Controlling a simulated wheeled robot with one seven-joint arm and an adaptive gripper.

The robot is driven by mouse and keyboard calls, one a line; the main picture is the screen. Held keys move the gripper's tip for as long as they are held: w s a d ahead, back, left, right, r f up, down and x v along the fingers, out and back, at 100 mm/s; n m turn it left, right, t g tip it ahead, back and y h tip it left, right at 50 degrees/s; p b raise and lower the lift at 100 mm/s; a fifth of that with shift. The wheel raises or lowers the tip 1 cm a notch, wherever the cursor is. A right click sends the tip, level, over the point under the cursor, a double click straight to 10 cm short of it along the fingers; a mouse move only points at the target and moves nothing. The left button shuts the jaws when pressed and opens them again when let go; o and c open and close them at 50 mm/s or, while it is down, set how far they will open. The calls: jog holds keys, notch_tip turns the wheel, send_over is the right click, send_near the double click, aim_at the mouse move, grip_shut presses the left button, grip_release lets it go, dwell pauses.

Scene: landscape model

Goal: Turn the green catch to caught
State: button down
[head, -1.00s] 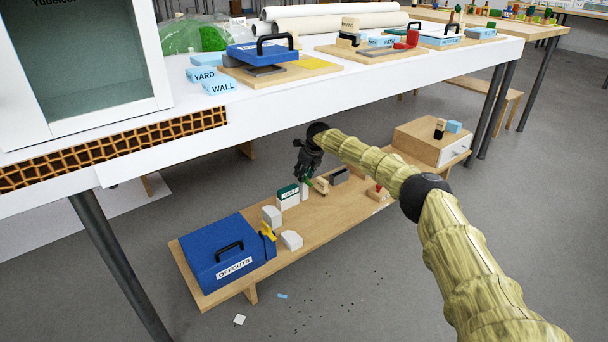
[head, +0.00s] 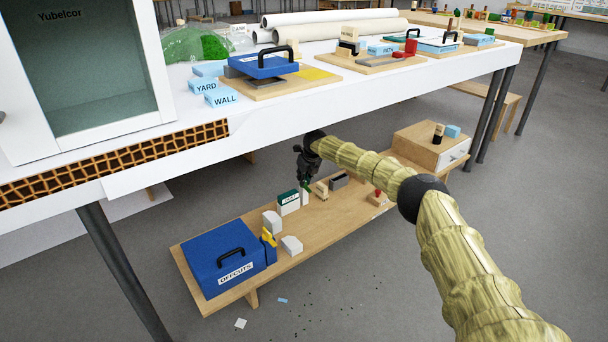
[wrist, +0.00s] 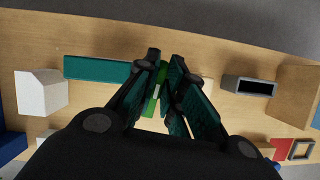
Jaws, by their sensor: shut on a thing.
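The green catch (wrist: 154,100) is a small bright green piece between my fingertips in the wrist view. My gripper (wrist: 160,92) is shut on it, and the fingers hide much of it. In the head view my gripper (head: 305,182) points down over the low wooden shelf, just right of a small white box with a dark green top (head: 288,198). A speck of green shows at the fingertips there. That box's long green top (wrist: 97,68) lies left of the fingers in the wrist view. I cannot read the catch's setting.
The low wooden shelf (head: 275,245) also holds a blue OFFCUTS box (head: 218,262), white blocks (head: 291,245), a grey hollow block (head: 339,180) and a wooden drawer box (head: 430,146). The white table (head: 300,108) overhangs the shelf close to my arm. Floor in front is mostly clear.

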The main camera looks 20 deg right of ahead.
jog(key=m+p, duration=0.2)
jog(key=m+h+p, duration=0.1)
jog(key=m+p, duration=0.1)
jog(key=shift+r+h+p, duration=0.15)
jog(key=shift+h+p, duration=0.15)
jog(key=shift+p, duration=0.1)
jog(key=m, duration=0.1)
jog(key=m+h+p, duration=0.1)
jog(key=m, duration=0.2)
jog(key=shift+a+f+m+h, duration=0.1)
jog(key=shift+f+m+h, duration=0.2)
jog(key=shift+h, duration=0.1)
jog(key=m+b, duration=0.1)
jog(key=m, duration=0.1)
jog(key=m+g+h+b, duration=0.1)
jog(key=m, duration=0.1)
jog(key=shift+f+g+b, duration=0.2)
jog(key=shift+g+b, duration=0.1)
jog(key=shift+b, duration=0.1)
jog(key=m+b, duration=0.2)
jog(key=b, duration=0.2)
jog(key=shift+f+g+h, duration=0.1)
jog(key=shift+g+h, duration=0.2)
jog(key=m+b, duration=0.1)
jog(key=b, duration=0.1)
jog(key=shift+b, duration=0.4)
jog(key=shift+r+m+g+b, duration=0.2)
jog(key=shift+m+g+b, duration=0.15)
jog(key=shift+b, duration=0.2)
